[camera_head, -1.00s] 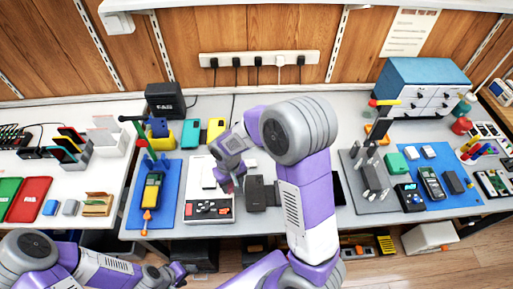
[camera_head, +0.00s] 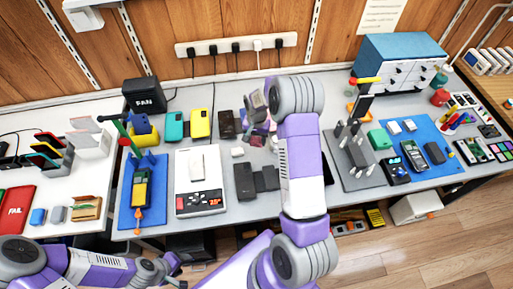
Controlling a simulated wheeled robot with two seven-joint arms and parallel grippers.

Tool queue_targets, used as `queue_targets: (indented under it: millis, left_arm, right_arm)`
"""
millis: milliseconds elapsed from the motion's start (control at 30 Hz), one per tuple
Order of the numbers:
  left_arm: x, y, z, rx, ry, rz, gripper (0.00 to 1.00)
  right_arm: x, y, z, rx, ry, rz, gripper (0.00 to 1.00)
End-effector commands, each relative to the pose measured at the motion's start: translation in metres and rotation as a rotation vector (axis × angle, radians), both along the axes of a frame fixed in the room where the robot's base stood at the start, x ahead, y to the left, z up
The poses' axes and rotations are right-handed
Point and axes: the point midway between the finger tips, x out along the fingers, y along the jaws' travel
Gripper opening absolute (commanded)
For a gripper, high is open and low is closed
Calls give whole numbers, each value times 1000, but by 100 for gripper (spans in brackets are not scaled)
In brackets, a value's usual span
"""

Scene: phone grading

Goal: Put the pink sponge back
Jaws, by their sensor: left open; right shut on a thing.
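My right gripper (camera_head: 262,127) is over the back middle of the table, shut, with a small pinkish patch at its tips. I take this to be the pink sponge, mostly hidden by the fingers and wrist. I cannot tell whether it touches the table. My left gripper (camera_head: 170,268) is open and empty at the lower left, in front of the table's front edge.
A white scale-like device (camera_head: 200,168) with a white phone on it stands left of centre. Dark blocks (camera_head: 245,182) lie right of it. Teal (camera_head: 175,126) and yellow (camera_head: 201,123) phones lie behind. A grey fixture (camera_head: 355,150) stands to the right.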

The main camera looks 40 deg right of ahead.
Motion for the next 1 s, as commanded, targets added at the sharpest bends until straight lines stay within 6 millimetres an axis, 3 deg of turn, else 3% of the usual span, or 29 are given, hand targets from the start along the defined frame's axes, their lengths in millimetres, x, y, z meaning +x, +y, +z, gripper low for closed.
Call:
queue_targets:
  millis: [467,833,867,1000]
  left_arm:
    - [0,0,-8,0,0,0,49]
    - [0,0,-11,0,0,0,49]
    - [0,0,-11,0,0,0,49]
    - [0,0,-10,0,0,0,49]
  right_arm:
    - [0,0,-54,0,1,1,23]
    - [0,0,-58,0,-1,2,23]
    - [0,0,-58,0,-1,2,53]
    - [0,0,-57,0,-1,2,74]
